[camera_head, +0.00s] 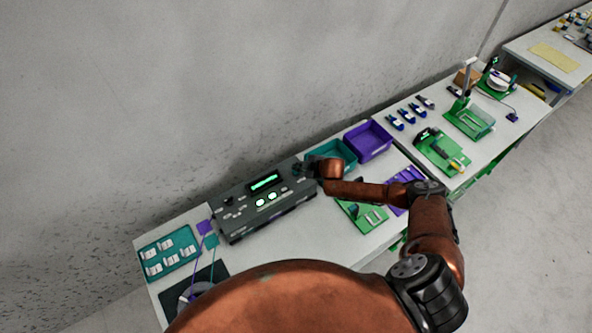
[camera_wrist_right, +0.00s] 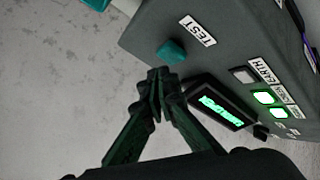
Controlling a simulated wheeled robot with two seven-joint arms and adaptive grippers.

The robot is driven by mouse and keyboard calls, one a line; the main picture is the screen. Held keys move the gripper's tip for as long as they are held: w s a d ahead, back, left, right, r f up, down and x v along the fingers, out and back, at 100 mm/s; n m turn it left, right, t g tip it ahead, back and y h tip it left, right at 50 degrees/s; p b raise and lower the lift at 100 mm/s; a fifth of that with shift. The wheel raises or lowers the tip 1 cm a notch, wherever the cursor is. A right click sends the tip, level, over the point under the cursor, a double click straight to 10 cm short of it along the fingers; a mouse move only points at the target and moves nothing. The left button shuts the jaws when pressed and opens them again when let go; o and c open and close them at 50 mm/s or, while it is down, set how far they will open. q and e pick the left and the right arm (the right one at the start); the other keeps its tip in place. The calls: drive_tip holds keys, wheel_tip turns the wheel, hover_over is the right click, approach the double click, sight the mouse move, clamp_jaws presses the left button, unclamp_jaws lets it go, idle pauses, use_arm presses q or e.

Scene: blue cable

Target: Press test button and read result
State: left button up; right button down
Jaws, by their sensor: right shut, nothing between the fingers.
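The dark grey tester (camera_head: 246,216) stands on the bench, with a lit green display (camera_head: 264,181) and two glowing green lights (camera_head: 266,199). In the right wrist view the teal button (camera_wrist_right: 171,52) sits beside a white TEST label (camera_wrist_right: 195,31). My right gripper (camera_wrist_right: 157,78) is shut and empty, its tips close to the button; I cannot tell whether they touch. The display (camera_wrist_right: 220,104) shows green text too tilted and small to read. In the head view my right wrist is at the tester's right end, hiding the button. My left gripper is not in view.
A teal bin (camera_head: 345,153) and a purple bin (camera_head: 382,141) stand behind my right forearm. A teal tray of white pieces (camera_head: 170,251) lies left of the tester. Green fixtures (camera_head: 440,150) stand farther right. A grey wall rises behind the bench.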

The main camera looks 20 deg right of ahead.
idle(0.3)
wheel_tip(320, 180, up, 5)
drive_tip(key=p, duration=0.4)
drive_tip(key=shift+p, duration=0.4)
drive_tip(key=shift+f, duration=0.1)
idle(0.4)
